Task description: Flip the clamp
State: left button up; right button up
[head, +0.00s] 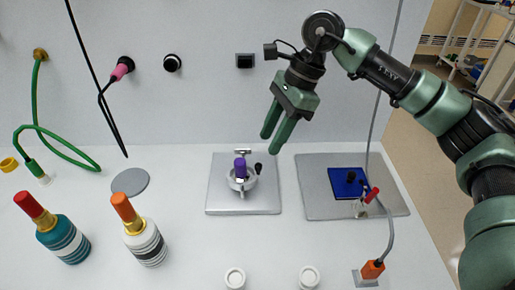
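The clamp (361,208) is a small metal toggle clamp with a red handle (372,195). It stands on the right grey plate (320,200), at the front right corner of a blue square (343,190). Its handle is tilted up to the right; its fine parts are too small to tell. My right gripper (271,143) comes in from the upper right and points down, up and left of the clamp and well apart from it. Its two green fingers are apart, with nothing between them. My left gripper is not in view.
A black knob (351,177) is on the blue square. A grey hose with an orange end (372,269) runs close to the clamp's right. A purple-topped fixture (240,170) stands on the left plate (219,202). Two bottles (62,239) (145,242) stand at left.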

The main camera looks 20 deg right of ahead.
aim_at(259, 164)
jog(key=x, duration=0.6)
jog(key=shift+s+a+f+p, duration=0.15)
jog(key=shift+s+f+p, duration=0.1)
jog(key=shift+f+p, duration=0.15)
jog(key=shift+w, duration=0.1)
grip_shut()
